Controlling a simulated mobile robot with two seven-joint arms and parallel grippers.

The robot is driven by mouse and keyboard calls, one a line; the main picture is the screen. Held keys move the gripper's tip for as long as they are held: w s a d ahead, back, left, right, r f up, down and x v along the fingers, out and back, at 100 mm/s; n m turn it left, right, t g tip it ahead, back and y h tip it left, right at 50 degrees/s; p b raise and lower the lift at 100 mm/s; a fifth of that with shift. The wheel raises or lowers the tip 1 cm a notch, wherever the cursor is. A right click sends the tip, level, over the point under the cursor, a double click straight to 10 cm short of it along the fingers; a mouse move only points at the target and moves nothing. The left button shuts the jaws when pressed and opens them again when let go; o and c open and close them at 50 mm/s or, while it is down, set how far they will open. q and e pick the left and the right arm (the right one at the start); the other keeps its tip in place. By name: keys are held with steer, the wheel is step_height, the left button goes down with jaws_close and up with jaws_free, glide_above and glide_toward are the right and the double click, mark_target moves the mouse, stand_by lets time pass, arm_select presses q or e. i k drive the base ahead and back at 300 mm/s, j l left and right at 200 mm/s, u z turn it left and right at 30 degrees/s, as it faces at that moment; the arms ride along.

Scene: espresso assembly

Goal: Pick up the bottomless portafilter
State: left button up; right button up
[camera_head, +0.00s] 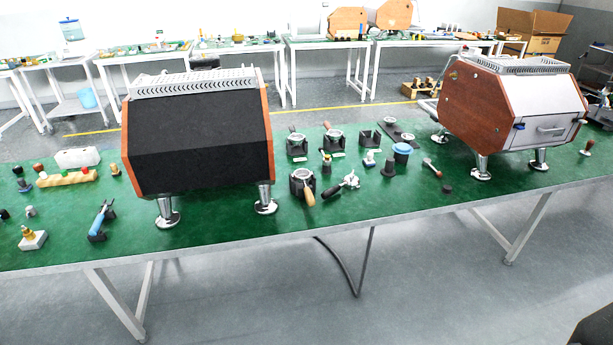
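Several portafilter-like pieces are on the green table between the two espresso machines. One with a light wooden handle (308,192) rests in a black stand, its handle pointing toward the table's front edge. A chrome piece with a dark handle (347,183) lies just right of it. Two more round metal pieces sit in black holders behind, one at the left (297,138) and one at the right (333,134). They are too small to tell which is the bottomless portafilter. Neither of my grippers is in view.
A black-fronted machine (200,150) stands at left, and a wood-sided machine (490,105) at right. A blue-topped container (402,149), a tamper-like tool (432,167) and small dark parts stand near the portafilters.

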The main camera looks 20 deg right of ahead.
mark_target(309, 198)
steer(key=i+l, duration=0.2)
steer(key=l, duration=0.15)
steer(key=i+l+u, duration=0.1)
steer(key=l, duration=0.25)
steer(key=i+l+u, duration=0.1)
steer(key=i+l, duration=0.15)
steer(key=l, duration=0.15)
steer(key=i+l, duration=0.2)
steer(key=l, duration=0.15)
steer(key=i+l+u, duration=0.1)
steer(key=l, duration=0.3)
steer(key=i+l, duration=0.2)
steer(key=l, duration=0.2)
steer(key=i+l+u, duration=0.15)
steer(key=l, duration=0.2)
